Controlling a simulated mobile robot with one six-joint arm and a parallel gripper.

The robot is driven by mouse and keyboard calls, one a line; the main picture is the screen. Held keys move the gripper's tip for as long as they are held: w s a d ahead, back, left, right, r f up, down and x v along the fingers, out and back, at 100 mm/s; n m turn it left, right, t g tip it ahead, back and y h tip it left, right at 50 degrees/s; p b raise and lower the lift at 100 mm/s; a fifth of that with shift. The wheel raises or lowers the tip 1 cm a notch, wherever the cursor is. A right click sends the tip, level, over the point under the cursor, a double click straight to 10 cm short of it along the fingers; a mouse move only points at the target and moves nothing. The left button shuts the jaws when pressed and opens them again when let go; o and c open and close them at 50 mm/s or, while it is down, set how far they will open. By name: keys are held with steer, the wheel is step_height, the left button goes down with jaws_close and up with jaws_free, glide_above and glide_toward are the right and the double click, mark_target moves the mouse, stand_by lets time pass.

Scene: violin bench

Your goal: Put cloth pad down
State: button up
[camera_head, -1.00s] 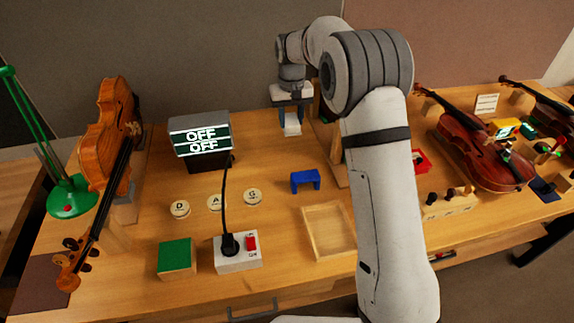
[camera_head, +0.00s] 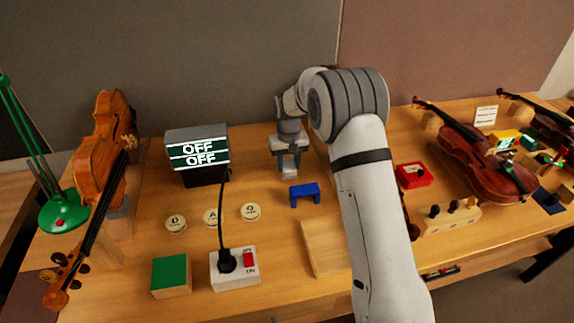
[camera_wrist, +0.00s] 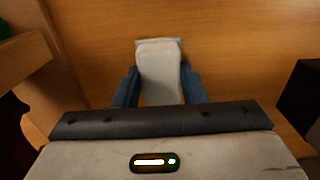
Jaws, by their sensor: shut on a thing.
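The cloth pad (camera_wrist: 159,75) is a pale, whitish-grey block between my gripper's two blue fingers in the wrist view. My gripper (camera_head: 289,172) is shut on it and points down at the back of the bench, behind the blue bracket. In the head view the pad (camera_head: 287,165) shows as a small pale patch between the fingers. The pad is low over the wooden bench top (camera_wrist: 230,50); I cannot tell whether it touches the wood.
A display reading OFF (camera_head: 198,155) stands to the left. The blue bracket (camera_head: 304,194) is just in front of my gripper. Round tokens (camera_head: 250,211), a switch box (camera_head: 235,268), a green-topped block (camera_head: 171,274) and a violin (camera_head: 102,150) lie further left. Bare wood lies between display and gripper.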

mark_target(289, 164)
steer(key=shift+f, duration=0.6)
steer(key=shift+f, duration=0.2)
steer(key=o, duration=0.9)
step_height(289, 164, up, 13)
steer(key=shift+f+b, duration=0.2)
steer(key=shift+b, duration=0.4)
